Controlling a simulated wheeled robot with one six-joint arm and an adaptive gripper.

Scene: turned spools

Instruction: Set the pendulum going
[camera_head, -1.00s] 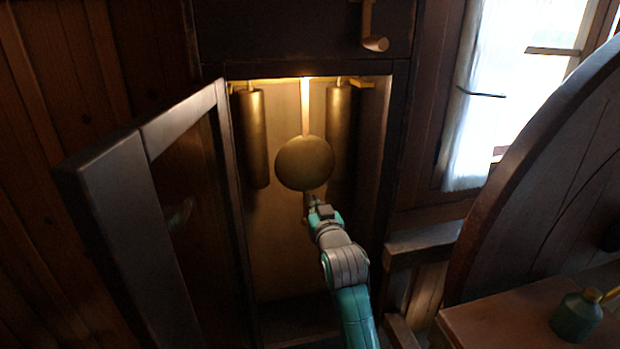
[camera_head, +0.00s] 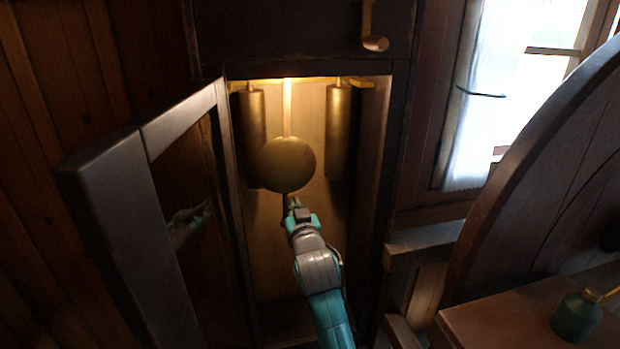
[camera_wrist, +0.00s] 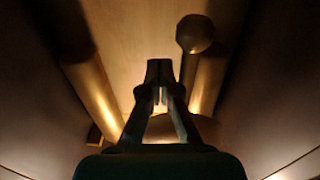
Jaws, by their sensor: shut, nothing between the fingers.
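The pendulum has a round brass bob (camera_head: 286,165) on a pale flat rod (camera_head: 287,108), inside the open clock case. The bob hangs left of the middle between the two weights. My gripper (camera_head: 292,202) is just below the bob, its fingers shut with nothing between them. I cannot tell for sure whether the tips touch the pendulum. In the wrist view the closed fingertips (camera_wrist: 158,68) point into the case. A brown curved surface behind the fingers there may be the bob, but it is too dark to be sure.
A left brass weight (camera_head: 253,135) and a right brass weight (camera_head: 339,130) hang beside the pendulum. The case door (camera_head: 115,200) stands open at left. A wooden ledge (camera_head: 430,240) and a table (camera_head: 500,320) with a green can (camera_head: 577,316) are at right.

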